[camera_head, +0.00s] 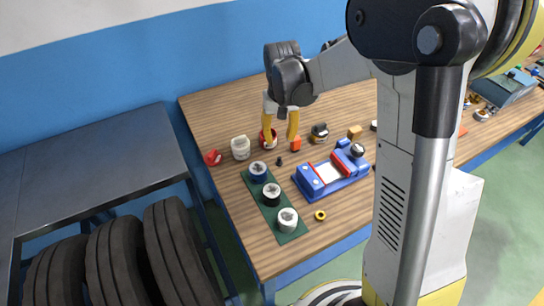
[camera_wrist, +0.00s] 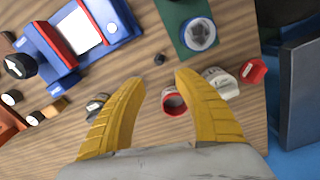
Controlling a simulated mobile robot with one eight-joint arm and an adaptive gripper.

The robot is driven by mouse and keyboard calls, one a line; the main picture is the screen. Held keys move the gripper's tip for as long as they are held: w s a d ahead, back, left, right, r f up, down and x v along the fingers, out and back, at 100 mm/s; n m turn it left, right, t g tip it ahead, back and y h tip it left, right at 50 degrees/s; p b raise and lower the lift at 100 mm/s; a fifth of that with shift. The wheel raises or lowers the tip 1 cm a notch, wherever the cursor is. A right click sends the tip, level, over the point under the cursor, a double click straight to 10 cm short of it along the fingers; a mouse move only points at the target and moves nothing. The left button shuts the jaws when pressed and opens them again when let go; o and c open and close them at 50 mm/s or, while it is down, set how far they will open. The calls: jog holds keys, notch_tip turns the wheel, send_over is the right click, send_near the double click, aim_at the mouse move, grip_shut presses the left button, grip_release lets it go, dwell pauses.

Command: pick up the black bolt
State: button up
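The small black bolt (camera_head: 279,161) stands on the wooden table, between the green mat and the blue device. It also shows in the wrist view (camera_wrist: 159,59), just beyond the fingertips and roughly centred between them. My gripper (camera_head: 281,137) has two yellow fingers pointing down over the table. In the wrist view my gripper (camera_wrist: 160,77) is open, with nothing between its fingertips. The bolt is apart from both fingers.
The blue device (camera_head: 318,187) lies right of the bolt. A red-rimmed cup (camera_wrist: 174,102), white cup (camera_head: 240,148) and red part (camera_head: 212,157) are nearby. A yellow ring (camera_head: 320,215) lies near the front edge.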

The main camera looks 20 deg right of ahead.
aim_at(279, 157)
notch_tip(279, 157, down, 4)
jog(key=shift+d+f+b, duration=0.15)
jog(key=shift+f+b, duration=0.05)
jog(key=shift+b, duration=0.6)
jog(key=f+b, duration=0.1)
jog(key=f, duration=0.1)
jog(key=f+b, duration=0.1)
jog(key=f, duration=0.2)
jog(key=shift+s+f+b, duration=0.2)
jog(key=shift+f+b, duration=0.1)
jog(key=shift+b, duration=0.1)
jog(key=shift+r, duration=0.1)
grip_shut()
